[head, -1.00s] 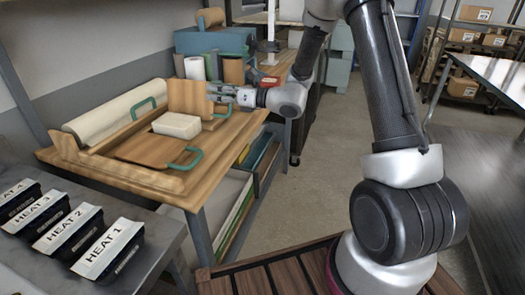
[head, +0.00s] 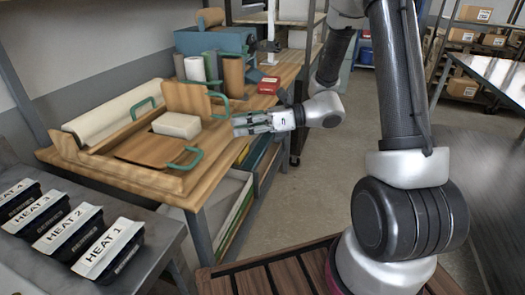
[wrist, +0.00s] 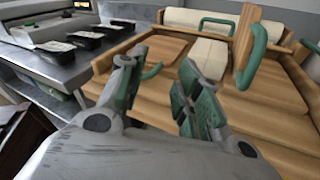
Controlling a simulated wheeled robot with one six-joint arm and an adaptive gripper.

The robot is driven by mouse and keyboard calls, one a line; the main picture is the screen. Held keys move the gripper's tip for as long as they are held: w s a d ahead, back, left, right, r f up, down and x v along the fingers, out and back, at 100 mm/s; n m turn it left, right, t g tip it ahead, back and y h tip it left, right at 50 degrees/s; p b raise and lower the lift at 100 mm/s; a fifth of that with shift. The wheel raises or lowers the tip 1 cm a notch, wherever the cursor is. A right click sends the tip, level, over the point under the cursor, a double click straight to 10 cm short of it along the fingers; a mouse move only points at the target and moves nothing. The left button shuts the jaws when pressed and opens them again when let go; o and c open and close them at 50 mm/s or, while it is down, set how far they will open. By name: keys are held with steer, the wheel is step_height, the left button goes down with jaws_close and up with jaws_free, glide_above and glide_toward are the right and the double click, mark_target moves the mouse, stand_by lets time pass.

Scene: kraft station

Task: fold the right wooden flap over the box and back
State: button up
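The wooden folding board (head: 150,184) lies on the bench with a pale box (head: 176,125) at its middle. The right wooden flap (head: 184,98) stands about upright beside the box, its green handle (head: 221,104) facing away from the box. In the wrist view this flap (wrist: 245,32) and its handle (wrist: 252,56) are to the right of the box (wrist: 208,59). Another flap (head: 150,150) with a green handle (head: 188,158) lies flat. My gripper (head: 236,127) is open and empty, in front of the upright flap and apart from its handle. It also shows in the wrist view (wrist: 159,68).
A white roll (head: 108,115) lies behind the board, near a third green handle (head: 143,107). Several upright rolls (head: 212,68) and a red item (head: 269,85) stand farther along the bench. Black trays (head: 105,252) sit on the metal table at lower left.

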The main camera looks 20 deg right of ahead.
steer(key=s+d+f+n+g+h, duration=0.1)
steer(key=s+d+f+n+g, duration=0.1)
steer(key=s+g, duration=0.4)
steer(key=s+d+f, duration=0.1)
steer(key=s, duration=0.2)
steer(key=shift+s+n+g, duration=0.3)
steer(key=shift+n+g, duration=0.1)
